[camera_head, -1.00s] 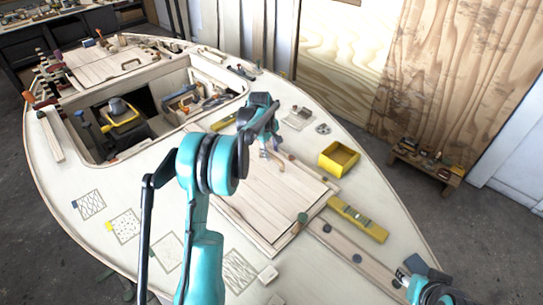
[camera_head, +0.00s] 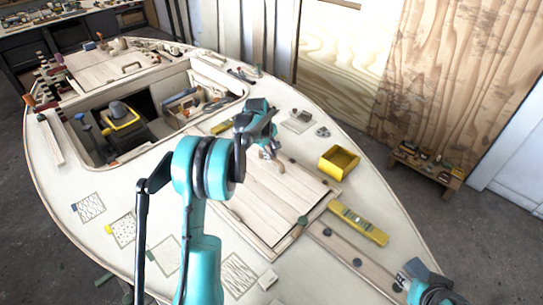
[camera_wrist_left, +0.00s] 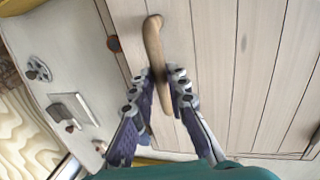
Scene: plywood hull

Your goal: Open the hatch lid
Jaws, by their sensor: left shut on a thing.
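The hatch lid (camera_head: 282,202) is a pale planked wooden panel in the middle of the deck, right of my left arm in the head view. Its planks also fill much of the left wrist view (camera_wrist_left: 225,60). It looks flat in its frame; I cannot tell whether it is slightly raised. A curved wooden handle (camera_wrist_left: 153,42) stands on the lid. My left gripper (camera_wrist_left: 167,78) is shut on this handle, with one finger on each side. In the head view the left gripper (camera_head: 268,150) is at the lid's far end, partly hidden by its wrist.
A yellow box (camera_head: 338,163) and a yellow level (camera_head: 358,223) lie right of the lid. An open cockpit (camera_head: 205,80) with tools lies beyond it. Sample patches (camera_head: 238,272) lie on the near deck. Part of my right arm shows at bottom right.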

